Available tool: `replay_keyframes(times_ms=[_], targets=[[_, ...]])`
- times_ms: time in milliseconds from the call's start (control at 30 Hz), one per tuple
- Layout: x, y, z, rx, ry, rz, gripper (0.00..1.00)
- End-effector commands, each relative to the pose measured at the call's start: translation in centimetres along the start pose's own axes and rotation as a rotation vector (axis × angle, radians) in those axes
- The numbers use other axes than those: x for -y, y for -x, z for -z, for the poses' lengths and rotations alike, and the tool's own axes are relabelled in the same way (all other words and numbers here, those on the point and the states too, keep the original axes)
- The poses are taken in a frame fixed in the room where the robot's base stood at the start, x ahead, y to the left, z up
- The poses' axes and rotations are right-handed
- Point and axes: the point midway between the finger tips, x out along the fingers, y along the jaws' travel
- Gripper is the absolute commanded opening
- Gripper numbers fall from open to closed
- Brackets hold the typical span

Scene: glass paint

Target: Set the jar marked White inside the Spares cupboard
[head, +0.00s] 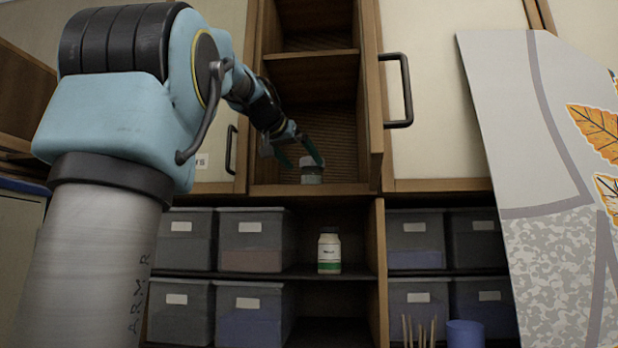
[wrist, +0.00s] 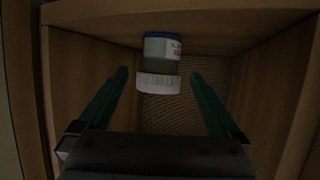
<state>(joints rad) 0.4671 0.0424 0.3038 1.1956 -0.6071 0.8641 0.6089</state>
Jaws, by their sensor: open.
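A small jar with a pale lid (head: 311,172) stands on the floor of the open middle cupboard (head: 320,189). In the wrist view the jar (wrist: 160,50) shows a white lid, a grey-green body and a blue band; its marking is too small to read. My gripper (head: 297,150) is inside the cupboard, open, its green fingers to either side of the jar's lid. In the wrist view a gap shows between the jar and each finger of my gripper (wrist: 158,75). No Spares label is legible.
A shelf (head: 311,53) crosses above my gripper. Below, a cream jar with a green band (head: 329,250) stands between grey bins (head: 252,240). A patterned panel (head: 550,190) leans at the right.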

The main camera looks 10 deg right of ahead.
Motion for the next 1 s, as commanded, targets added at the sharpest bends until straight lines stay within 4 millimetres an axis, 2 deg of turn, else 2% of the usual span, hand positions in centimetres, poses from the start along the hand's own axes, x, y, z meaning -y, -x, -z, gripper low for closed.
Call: replay_keyframes(times_ms=[100, 333, 1000], targets=[[0.1, 2.4, -0.2, -0.003, 0.0, 0.002, 0.99], [0.0, 4.9, -0.1, -0.001, 0.0, 0.0, 0.99], [0.0, 5.2, 0.0, 0.0, 0.0, 0.0, 0.99]])
